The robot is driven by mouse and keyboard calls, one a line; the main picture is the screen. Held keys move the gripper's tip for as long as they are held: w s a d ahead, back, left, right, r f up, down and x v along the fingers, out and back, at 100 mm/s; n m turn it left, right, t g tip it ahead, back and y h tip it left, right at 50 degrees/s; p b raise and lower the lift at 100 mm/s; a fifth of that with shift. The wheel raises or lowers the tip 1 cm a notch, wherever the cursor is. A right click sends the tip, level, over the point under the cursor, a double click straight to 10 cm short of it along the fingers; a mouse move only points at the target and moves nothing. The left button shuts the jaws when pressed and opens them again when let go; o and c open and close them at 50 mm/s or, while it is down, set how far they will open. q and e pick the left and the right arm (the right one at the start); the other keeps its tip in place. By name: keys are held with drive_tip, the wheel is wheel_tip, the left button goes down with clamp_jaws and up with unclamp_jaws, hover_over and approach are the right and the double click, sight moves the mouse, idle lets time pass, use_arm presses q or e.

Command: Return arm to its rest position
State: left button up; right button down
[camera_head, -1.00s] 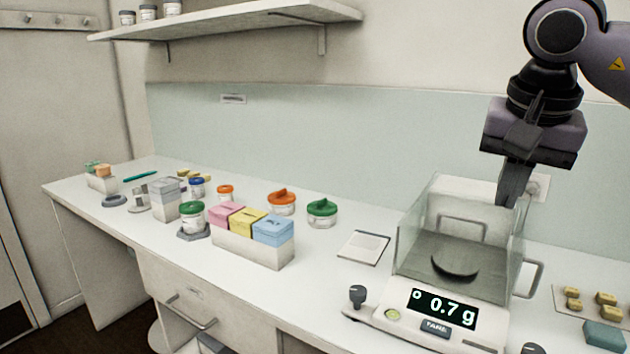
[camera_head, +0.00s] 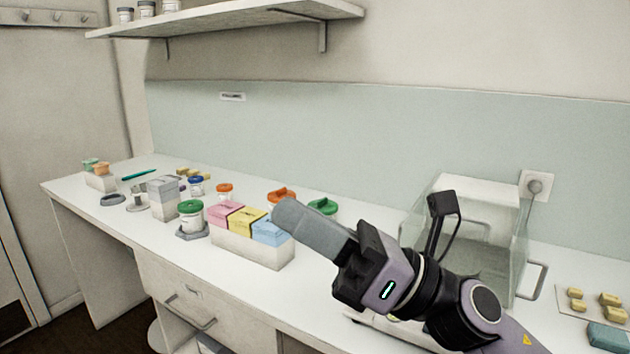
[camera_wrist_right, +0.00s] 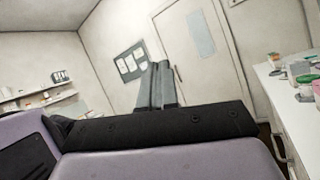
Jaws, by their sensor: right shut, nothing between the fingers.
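My right gripper (camera_head: 290,212) is in front of the bench in the head view, pointing up and to the left. Its fingers are together and empty. In the right wrist view the shut fingers (camera_wrist_right: 162,84) stand side by side against the door and wall. The right arm comes in from the lower right and covers most of the balance's front and display. The balance's glass draft shield (camera_head: 415,218) shows behind it. My left gripper is not in view.
The white bench (camera_head: 245,295) holds a box row with pink, yellow and blue boxes (camera_head: 228,213), a green-lidded jar (camera_head: 191,213) and orange-lidded jars. Small yellow blocks (camera_head: 609,299) lie at the right. A shelf (camera_head: 225,25) hangs above. A socket (camera_head: 536,185) is on the wall.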

drive_tip(key=w+d+f+m+t+h, duration=0.3)
drive_tip(key=d+f+m+t+h, duration=0.4)
drive_tip(key=m, duration=0.8)
drive_tip(key=w+d+f+m+t+h, duration=0.5)
drive_tip(key=m+t+h, duration=0.35)
drive_tip(key=m, duration=0.65)
drive_tip(key=s+d+f+m+g+h, duration=0.3)
drive_tip(key=d+f+m, duration=0.1)
drive_tip(key=f, duration=0.3)
drive_tip(key=s+d+f+m+g+h, duration=0.3)
drive_tip(key=d+f+m+h, duration=0.15)
drive_tip(key=f, duration=0.25)
drive_tip(key=s+d+f+m+g, duration=0.2)
drive_tip(key=s+f+m+g, duration=0.3)
drive_tip(key=s+f, duration=0.4)
drive_tip(key=s+d+f+m+g, duration=0.25)
drive_tip(key=s+f+g, duration=0.35)
drive_tip(key=s, duration=0.6)
drive_tip(key=w+a+f+t+y, duration=0.2)
drive_tip(key=w+a+f+t, duration=0.1)
drive_tip(key=w+f+t, duration=0.4)
wheel_tip(320, 180, down, 2)
drive_tip(key=shift+a+f, duration=0.1)
drive_tip(key=shift+a, duration=0.1)
